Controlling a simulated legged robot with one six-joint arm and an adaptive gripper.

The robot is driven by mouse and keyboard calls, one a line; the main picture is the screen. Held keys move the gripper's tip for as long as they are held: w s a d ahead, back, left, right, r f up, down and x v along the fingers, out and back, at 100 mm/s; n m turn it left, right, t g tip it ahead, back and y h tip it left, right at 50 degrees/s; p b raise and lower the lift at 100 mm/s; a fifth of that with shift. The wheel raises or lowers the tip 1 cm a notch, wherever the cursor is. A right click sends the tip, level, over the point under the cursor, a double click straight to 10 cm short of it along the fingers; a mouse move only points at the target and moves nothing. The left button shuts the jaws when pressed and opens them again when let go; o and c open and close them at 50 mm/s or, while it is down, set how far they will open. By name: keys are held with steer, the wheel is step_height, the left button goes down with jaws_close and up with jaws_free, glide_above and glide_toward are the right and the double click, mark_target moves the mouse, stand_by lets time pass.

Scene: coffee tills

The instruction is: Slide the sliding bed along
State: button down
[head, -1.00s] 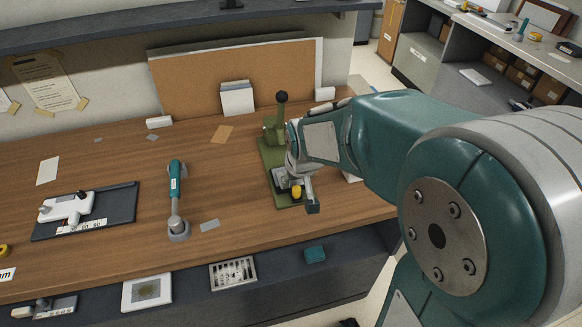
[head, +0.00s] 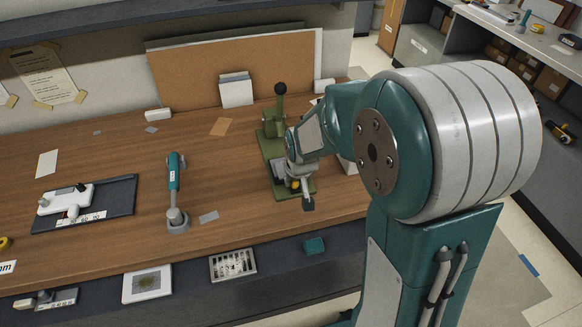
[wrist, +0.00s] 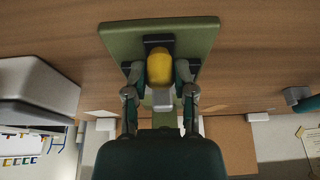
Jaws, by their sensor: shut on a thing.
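A green press-like fixture (head: 272,146) with an upright lever and a black ball knob (head: 280,88) stands on the wooden bench at the right. A yellow knob (head: 295,185) sits low at its front, on dark parts that look like the sliding bed. In the wrist view the yellow knob (wrist: 159,66) lies between my two fingers, over the green base plate (wrist: 195,33). My gripper (wrist: 159,86) is shut on the yellow knob. In the head view my gripper (head: 300,181) partly covers the fixture's front, and the bed's full extent is hidden.
A teal-handled tool (head: 174,180) stands left of the fixture, and a dark board with a white device (head: 66,201) lies further left. A corkboard (head: 240,70) and white block (head: 236,90) are behind. Bench space between the tool and fixture is mostly clear.

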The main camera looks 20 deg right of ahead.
steer(key=shift+w+r, duration=0.15)
steer(key=shift+w, duration=3.9)
steer(key=shift+c, duration=1.8)
jaws_free()
steer(key=shift+s, duration=0.1)
steer(key=shift+a, duration=0.1)
steer(key=v, duration=1.1)
steer(key=s+r, duration=0.3)
steer(key=s, duration=0.9)
steer(key=s+r+t, duration=0.1)
steer(key=s+r, duration=0.2)
steer(key=s, duration=1)
steer(key=shift+s+r+t, duration=0.15)
steer(key=shift+r+t, duration=0.05)
steer(key=shift+t, duration=0.1)
